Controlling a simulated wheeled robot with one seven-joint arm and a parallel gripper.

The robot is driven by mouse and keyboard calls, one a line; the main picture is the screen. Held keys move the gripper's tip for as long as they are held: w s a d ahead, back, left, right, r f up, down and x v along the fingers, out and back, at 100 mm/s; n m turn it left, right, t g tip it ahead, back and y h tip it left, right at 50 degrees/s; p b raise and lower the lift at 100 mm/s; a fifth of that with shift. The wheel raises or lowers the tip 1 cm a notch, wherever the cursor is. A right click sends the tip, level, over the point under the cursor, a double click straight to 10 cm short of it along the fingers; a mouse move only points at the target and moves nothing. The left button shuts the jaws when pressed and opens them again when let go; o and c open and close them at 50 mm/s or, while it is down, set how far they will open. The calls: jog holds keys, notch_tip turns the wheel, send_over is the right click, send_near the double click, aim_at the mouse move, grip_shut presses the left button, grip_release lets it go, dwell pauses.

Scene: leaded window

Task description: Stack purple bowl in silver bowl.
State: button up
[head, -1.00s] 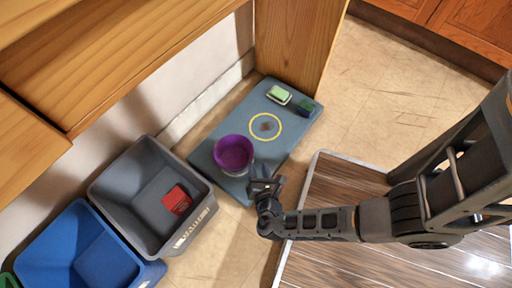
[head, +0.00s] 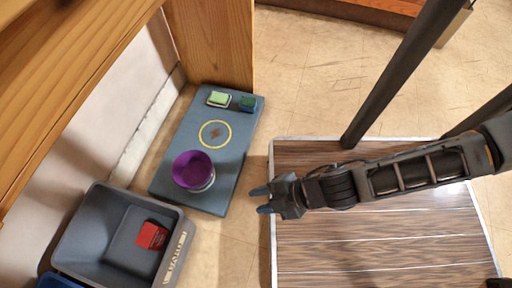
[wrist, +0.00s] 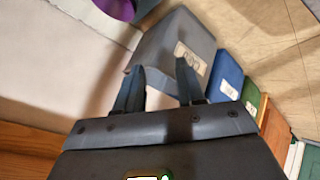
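The purple bowl (head: 190,167) sits in the silver bowl (head: 207,185), whose rim and side show below and right of it. Both are at the near end of the grey-blue mat. Part of the purple bowl (wrist: 116,8) also shows at the top of the wrist view. My gripper (head: 260,199) is to the right of the bowls, apart from them and beyond the mat's edge. In the wrist view its two fingers (wrist: 160,82) are spread with nothing between them.
The mat (head: 183,132) also carries a yellow ring (head: 215,121), a green-topped sponge (head: 219,98) and a dark green block (head: 248,102). A grey bin (head: 88,235) with a red item (head: 151,235) stands at lower left. A wooden panel (head: 212,45) stands behind the mat.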

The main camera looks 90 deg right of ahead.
notch_tip(320, 180, up, 25)
jog(key=w+m+t, duration=0.1)
jog(key=m+t, duration=0.5)
jog(key=m, duration=0.1)
jog(key=shift+w+d+r+y, duration=0.2)
jog(key=shift+w+d+y, duration=0.1)
jog(key=shift+d+y, duration=0.1)
jog(key=shift+r, duration=0.1)
